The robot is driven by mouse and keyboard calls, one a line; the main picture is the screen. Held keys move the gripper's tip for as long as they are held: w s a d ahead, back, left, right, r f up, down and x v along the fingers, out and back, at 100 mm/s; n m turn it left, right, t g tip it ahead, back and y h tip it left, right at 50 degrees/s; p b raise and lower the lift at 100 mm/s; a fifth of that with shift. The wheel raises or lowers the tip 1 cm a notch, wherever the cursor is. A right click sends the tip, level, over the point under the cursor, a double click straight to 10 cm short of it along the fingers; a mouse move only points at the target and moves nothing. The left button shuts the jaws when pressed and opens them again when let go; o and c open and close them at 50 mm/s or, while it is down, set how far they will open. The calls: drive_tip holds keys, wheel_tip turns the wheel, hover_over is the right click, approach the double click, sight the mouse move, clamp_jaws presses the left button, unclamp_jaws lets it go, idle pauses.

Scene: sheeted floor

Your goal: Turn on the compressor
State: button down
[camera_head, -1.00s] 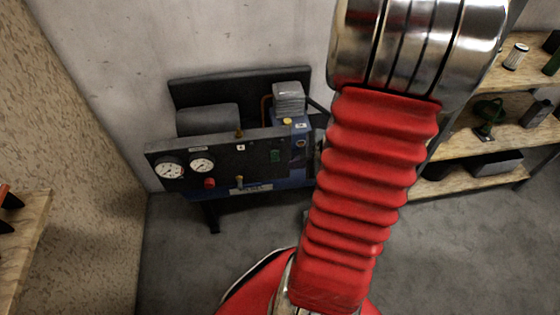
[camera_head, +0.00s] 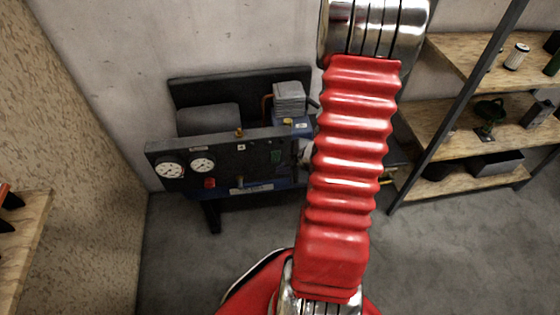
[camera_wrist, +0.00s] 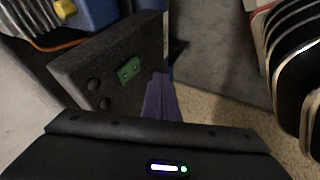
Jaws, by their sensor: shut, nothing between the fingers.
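The compressor stands against the back wall in the head view, with a blue body (camera_head: 299,128), a grey finned head (camera_head: 289,97) and a dark front panel (camera_head: 222,157). A small green switch (camera_head: 277,157) sits near the panel's right end. The switch also shows in the wrist view (camera_wrist: 130,70), on the dark panel face. My gripper's purple fingers (camera_wrist: 161,82) are shut and empty, just right of the switch in the wrist view. Contact cannot be told, but a gap shows between them in the picture. My arm hides most of the gripper in the head view.
The panel also carries two gauges (camera_head: 186,167) and a red knob (camera_head: 210,183). A shelf rack (camera_head: 440,125) with several items stands at the right. A wooden shelf edge (camera_head: 30,240) is at the lower left. Grey floor in front of the compressor is clear.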

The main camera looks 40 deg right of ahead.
sight(275, 156)
drive_tip(key=shift+w+d+f, duration=0.2)
drive_tip(key=shift+w+d, duration=0.15)
drive_tip(key=shift+w, duration=0.25)
drive_tip(key=shift+w+d+f, duration=0.2)
drive_tip(key=shift+w+d, duration=0.2)
drive_tip(key=shift+w, duration=0.25)
drive_tip(key=shift+w+d+f, duration=0.2)
drive_tip(key=shift+w+d, duration=0.15)
drive_tip(key=shift+w, duration=0.25)
drive_tip(key=shift+w+d+f, duration=0.1)
drive_tip(key=shift+w, duration=0.1)
